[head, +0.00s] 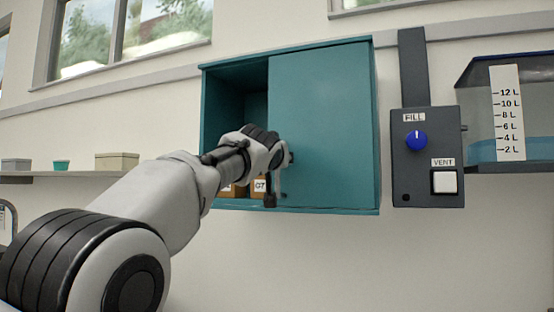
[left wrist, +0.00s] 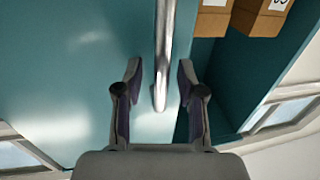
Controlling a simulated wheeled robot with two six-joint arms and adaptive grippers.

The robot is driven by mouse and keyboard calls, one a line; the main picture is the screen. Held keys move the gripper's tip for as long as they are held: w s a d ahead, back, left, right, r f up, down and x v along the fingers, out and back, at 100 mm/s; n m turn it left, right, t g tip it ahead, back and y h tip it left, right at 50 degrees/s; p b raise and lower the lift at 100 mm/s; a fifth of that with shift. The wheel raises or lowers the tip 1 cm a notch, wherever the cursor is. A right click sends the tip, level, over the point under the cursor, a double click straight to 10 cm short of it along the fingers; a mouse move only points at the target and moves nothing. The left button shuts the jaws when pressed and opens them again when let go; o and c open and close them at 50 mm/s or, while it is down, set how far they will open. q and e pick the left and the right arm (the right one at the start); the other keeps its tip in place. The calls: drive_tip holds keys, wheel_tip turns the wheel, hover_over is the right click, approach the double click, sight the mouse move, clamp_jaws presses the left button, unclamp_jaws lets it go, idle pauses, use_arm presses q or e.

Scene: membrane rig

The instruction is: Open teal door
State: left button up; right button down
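The teal door (head: 325,125) covers the right part of a teal wall cabinet (head: 232,72). The cabinet's left part stands uncovered, showing its dark inside. A grey metal bar handle (left wrist: 164,45) is on the door near its edge in the left wrist view. My left gripper (head: 278,172) is at the door's lower left, largely hiding the handle in the head view. In the left wrist view its fingers (left wrist: 160,75) are open, one on each side of the bar, with a visible gap on both sides. My right gripper is not in view.
Brown boxes with white labels (head: 259,187) sit low inside the cabinet. Right of it is a dark control panel (head: 427,170) with a blue FILL knob and a white VENT button, then a water tank (head: 535,135). A shelf (head: 70,174) with small boxes is at left.

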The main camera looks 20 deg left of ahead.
use_arm(q)
drive_tip(key=shift+w+f, duration=0.1)
drive_tip(key=s, duration=0.7)
drive_tip(key=shift+s+d, duration=0.15)
drive_tip(key=shift+d, duration=0.25)
